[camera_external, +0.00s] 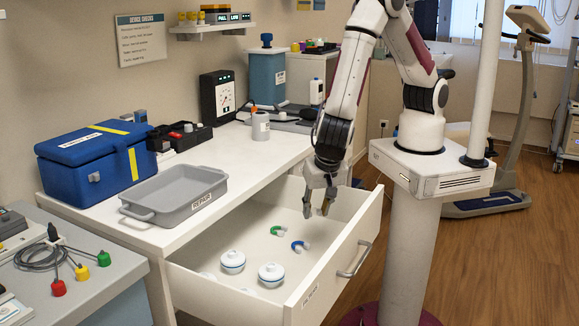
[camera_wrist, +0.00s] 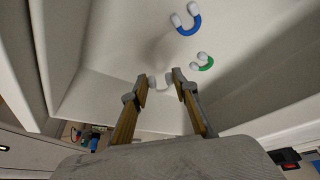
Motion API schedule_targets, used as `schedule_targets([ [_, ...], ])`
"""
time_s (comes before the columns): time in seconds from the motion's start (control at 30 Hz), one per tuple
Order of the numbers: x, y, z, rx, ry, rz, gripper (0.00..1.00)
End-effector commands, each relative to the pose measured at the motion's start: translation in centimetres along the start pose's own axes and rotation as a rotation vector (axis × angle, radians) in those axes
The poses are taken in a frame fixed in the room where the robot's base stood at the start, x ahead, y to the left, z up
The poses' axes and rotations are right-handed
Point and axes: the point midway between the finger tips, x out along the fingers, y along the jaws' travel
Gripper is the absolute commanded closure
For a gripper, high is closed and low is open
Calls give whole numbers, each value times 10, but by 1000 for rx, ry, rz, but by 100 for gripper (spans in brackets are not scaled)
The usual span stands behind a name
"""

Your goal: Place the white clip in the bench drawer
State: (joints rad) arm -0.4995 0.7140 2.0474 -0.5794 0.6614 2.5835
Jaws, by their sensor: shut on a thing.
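The white clip (camera_wrist: 161,82) is a small pale U shape between my fingertips in the wrist view. My gripper (camera_wrist: 160,84) is shut on it. In the external view my gripper (camera_external: 321,207) points down over the open bench drawer (camera_external: 335,246), near its back right part; the clip is too small to make out there. I cannot tell how high the clip is above the drawer floor. A blue clip (camera_external: 299,246) and a green clip (camera_external: 279,230) lie on the drawer floor, and both show in the wrist view, blue (camera_wrist: 187,27) and green (camera_wrist: 206,65).
A grey tray (camera_external: 179,207) and a blue box (camera_external: 88,170) stand on the bench. The drawer's walls rise around my gripper. Some drawer floor around the clips is bare.

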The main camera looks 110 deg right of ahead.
Motion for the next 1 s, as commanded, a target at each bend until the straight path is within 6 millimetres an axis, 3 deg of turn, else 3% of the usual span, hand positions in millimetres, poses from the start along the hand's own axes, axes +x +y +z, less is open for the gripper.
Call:
schedule_targets([
  [1.0,11,0,4,-1,1,0,80],
])
